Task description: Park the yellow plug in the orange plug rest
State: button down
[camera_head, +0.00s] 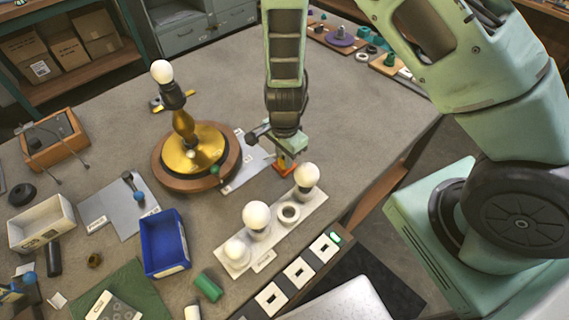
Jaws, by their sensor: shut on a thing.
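My gripper (287,148) points down over the table, just behind the bulb rack. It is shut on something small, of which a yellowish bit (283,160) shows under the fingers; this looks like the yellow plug. The orange plug rest (285,170) is on the table directly below the fingertips. The plug looks to be at or just above the rest. The fingers hide most of the plug, so I cannot tell whether it is seated.
A brass lamp (184,128) with a bulb on a round wooden base stands left of my gripper. A white rack (290,232) with several bulbs is close in front. White socket plates (299,272) line the near edge. A blue bin (164,243) is front left. Table behind is mostly clear.

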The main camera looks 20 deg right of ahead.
jog(key=c, duration=1.2)
grip_release()
notch_tip(320, 180, up, 17)
jog(key=p, duration=0.1)
jog(key=s+a+r+n, duration=0.2)
jog(key=s+r+n, duration=0.1)
jog(key=s+n, duration=0.3)
jog(key=s+a+r+n+b, duration=0.1)
jog(key=s+a+r+n, duration=0.1)
jog(key=s+n, duration=0.5)
jog(key=s+a+r+n+b, duration=0.1)
jog(key=s+a+r+n, duration=0.1)
jog(key=s+n, duration=0.5)
jog(key=shift+a+r+n+y, duration=0.15)
jog(key=shift+r+n+y, duration=0.15)
jog(key=shift+r+n, duration=0.7)
